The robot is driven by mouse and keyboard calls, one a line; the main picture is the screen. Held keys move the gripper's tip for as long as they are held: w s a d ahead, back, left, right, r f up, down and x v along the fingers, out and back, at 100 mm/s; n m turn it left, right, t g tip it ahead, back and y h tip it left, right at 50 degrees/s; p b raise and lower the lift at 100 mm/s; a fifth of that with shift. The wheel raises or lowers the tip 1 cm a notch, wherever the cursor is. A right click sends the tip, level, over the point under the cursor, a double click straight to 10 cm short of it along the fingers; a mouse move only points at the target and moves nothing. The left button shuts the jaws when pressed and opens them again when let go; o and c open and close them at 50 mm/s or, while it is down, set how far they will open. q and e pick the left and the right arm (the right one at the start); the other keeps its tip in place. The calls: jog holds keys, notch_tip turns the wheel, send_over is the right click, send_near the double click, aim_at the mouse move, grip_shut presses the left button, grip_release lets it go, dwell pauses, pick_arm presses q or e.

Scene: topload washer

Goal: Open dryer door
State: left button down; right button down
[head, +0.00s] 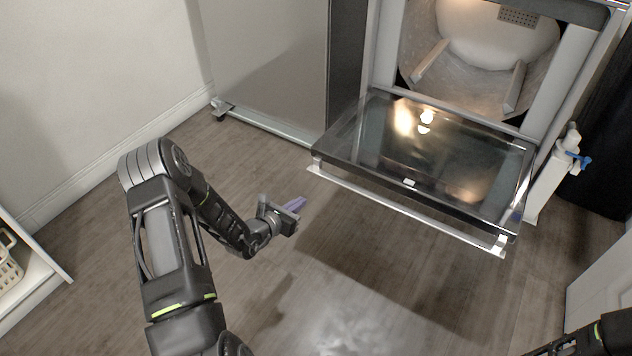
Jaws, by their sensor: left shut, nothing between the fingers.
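The dryer door (375,140) is swung down and lies about level in front of the dryer (548,85), with its dark glass facing up. The lit drum (470,75) shows inside the opening. A long pale bar (395,208) runs along the door's front edge. My left gripper (295,207) is shut and empty, to the left of the door's front left corner and apart from it in the picture. Part of my right arm shows at the bottom right; its gripper is out of view.
A grey appliance (268,65) stands left of the dryer. A white bottle with a blue trigger (560,160) is at the dryer's right. A white shelf with a basket (10,270) is at the far left. The wooden floor (330,290) in front is clear.

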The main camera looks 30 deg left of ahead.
pick_arm(q)
jog(key=a+b+x, duration=0.1)
jog(key=b+x, duration=0.4)
jog(key=x, duration=0.5)
jog(key=r, duration=0.2)
jog(key=d+r, duration=0.1)
jog(key=r, duration=0.1)
jog(key=shift+w, duration=0.1)
